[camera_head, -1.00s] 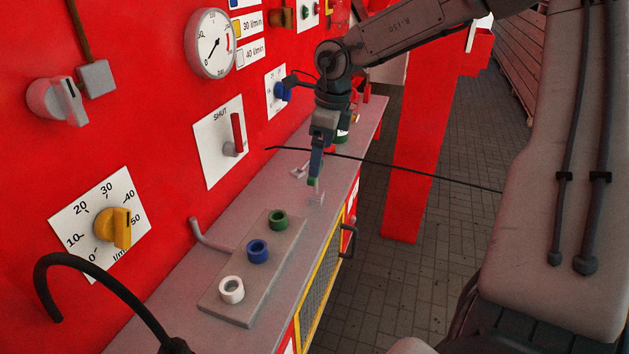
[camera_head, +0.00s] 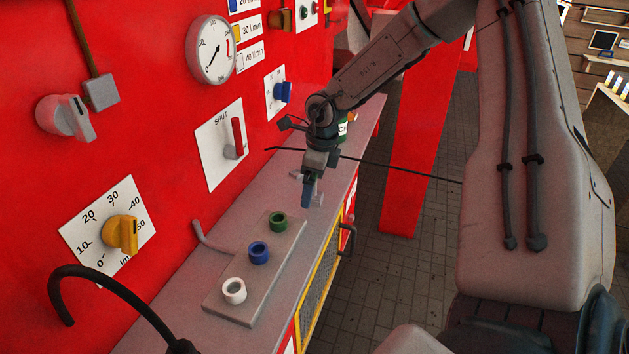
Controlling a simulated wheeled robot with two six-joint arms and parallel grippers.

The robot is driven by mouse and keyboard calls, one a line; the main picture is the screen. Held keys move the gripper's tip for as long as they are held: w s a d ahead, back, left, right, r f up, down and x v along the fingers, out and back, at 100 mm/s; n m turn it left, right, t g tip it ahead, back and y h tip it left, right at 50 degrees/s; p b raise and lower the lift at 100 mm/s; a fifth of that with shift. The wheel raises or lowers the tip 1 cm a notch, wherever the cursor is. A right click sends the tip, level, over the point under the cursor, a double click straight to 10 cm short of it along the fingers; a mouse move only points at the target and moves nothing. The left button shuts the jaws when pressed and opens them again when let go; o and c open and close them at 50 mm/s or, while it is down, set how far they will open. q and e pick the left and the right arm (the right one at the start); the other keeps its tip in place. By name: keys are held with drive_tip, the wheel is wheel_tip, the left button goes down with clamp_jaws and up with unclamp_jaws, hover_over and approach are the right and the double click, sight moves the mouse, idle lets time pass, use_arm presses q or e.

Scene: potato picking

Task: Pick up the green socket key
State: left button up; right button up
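My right gripper (camera_head: 307,194) points down at the grey shelf, beyond the row of coloured rings. It is seen edge-on, so I cannot tell whether its fingers are open or shut. A small pale T-shaped tool (camera_head: 318,201) lies right beside the fingertips, mostly hidden behind them. No green shows on it now, though a green spot showed there earlier. Another small pale piece (camera_head: 297,174) lies just behind the gripper. A green ring (camera_head: 278,222) stands at the far end of a grey block (camera_head: 222,305). My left gripper is not in view.
A blue ring (camera_head: 259,253) and a white ring (camera_head: 234,290) share the block. A bent grey rod (camera_head: 208,238) lies to its left. The red panel (camera_head: 170,150) with knobs and a gauge borders the shelf (camera_head: 160,335).

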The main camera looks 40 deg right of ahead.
drive_tip(key=c, duration=1)
drive_tip(key=shift+o, duration=0.2)
drive_tip(key=shift+r, duration=0.15)
